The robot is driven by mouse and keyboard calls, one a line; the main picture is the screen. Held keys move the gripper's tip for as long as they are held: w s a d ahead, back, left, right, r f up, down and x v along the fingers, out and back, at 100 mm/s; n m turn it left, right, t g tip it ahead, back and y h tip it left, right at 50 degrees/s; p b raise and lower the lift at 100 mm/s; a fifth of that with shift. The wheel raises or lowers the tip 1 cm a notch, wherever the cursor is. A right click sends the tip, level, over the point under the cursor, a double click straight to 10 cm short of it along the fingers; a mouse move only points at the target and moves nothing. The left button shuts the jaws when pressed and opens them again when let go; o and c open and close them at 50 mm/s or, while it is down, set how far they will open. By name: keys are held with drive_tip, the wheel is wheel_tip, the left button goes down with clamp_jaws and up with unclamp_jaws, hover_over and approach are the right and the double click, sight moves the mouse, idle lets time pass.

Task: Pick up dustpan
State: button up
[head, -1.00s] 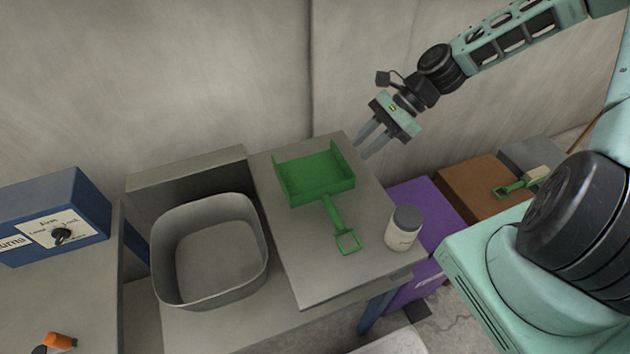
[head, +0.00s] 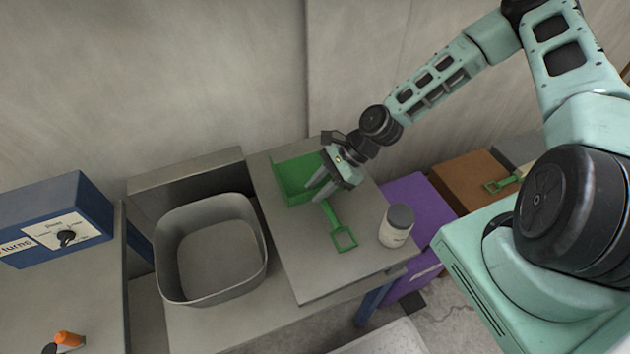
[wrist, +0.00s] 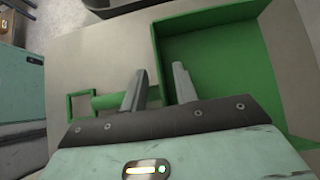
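The green dustpan (head: 294,178) lies on the grey table top, its handle (head: 335,225) pointing toward the front. My gripper (head: 319,190) is over the dustpan where the pan meets the handle and hides part of the pan's right side. In the wrist view my gripper (wrist: 157,85) has its two fingers apart with a gap between them. The dustpan's pan (wrist: 215,62) is on the right there, and the handle (wrist: 105,101) runs left from the fingers. The gripper is open; I cannot tell how far above the handle it is.
A white jar with a grey lid (head: 397,226) stands right of the handle. A grey basin (head: 210,245) stands left of the dustpan. A blue control box (head: 55,220) is at far left. Purple (head: 420,215) and brown (head: 470,180) boxes lie to the right.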

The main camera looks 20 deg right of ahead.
drive_tip(key=shift+a+f, duration=0.25)
drive_tip(key=shift+f, duration=0.05)
clamp_jaws()
drive_tip(key=shift+r, duration=0.1)
